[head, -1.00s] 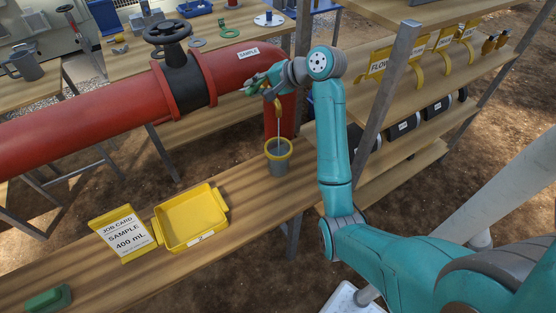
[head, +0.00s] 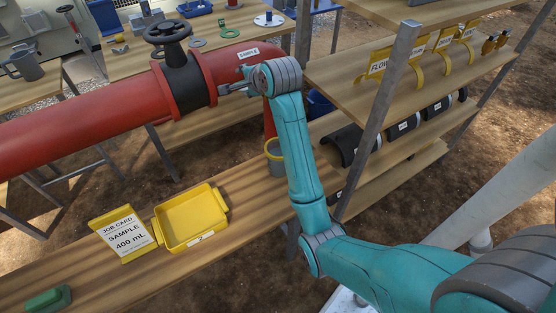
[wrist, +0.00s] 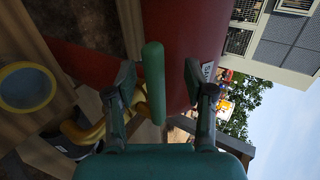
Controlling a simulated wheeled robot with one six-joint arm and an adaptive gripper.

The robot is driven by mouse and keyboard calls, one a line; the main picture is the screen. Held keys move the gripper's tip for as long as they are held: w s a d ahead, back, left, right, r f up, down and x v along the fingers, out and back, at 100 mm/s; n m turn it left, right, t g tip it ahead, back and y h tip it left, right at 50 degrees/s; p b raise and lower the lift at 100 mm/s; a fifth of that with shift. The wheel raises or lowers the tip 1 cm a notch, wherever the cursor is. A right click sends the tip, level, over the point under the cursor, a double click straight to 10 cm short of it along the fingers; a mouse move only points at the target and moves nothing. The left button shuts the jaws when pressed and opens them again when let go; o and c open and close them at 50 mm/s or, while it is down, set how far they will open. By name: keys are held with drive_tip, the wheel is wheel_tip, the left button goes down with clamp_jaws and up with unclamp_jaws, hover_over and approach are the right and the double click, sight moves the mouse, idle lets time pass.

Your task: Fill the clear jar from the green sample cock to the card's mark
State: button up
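The jar (head: 275,165), greyish with a yellow rim, stands on the bench under the red pipe, partly hidden behind my arm. In the wrist view the jar (wrist: 26,88) shows from above at the left; its fill level cannot be read. The green cock lever (wrist: 154,82) lies between the fingers of my gripper (wrist: 160,72), with a gap on each side. The yellow spout (wrist: 84,131) shows below it. In the head view my gripper (head: 226,89) is beside the pipe, and my arm hides the cock. The job card (head: 125,236) reads SAMPLE 400 mL.
A yellow tray (head: 192,217) sits on the bench beside the card, with a green block (head: 47,299) at the front left. The red pipe (head: 100,112) with a black valve runs behind. A shelf post (head: 378,120) stands right of my arm.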

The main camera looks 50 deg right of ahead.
drive_tip(key=o, duration=0.5)
drive_tip(key=shift+f, duration=0.1)
drive_tip(key=shift+v, duration=3.55)
drive_tip(key=shift+s, duration=0.1)
drive_tip(key=v, duration=1.1)
drive_tip(key=shift+s+a+r, duration=0.15)
drive_tip(key=shift+s+r, duration=0.1)
drive_tip(key=shift+s, duration=0.05)
drive_tip(key=shift+f, duration=0.15)
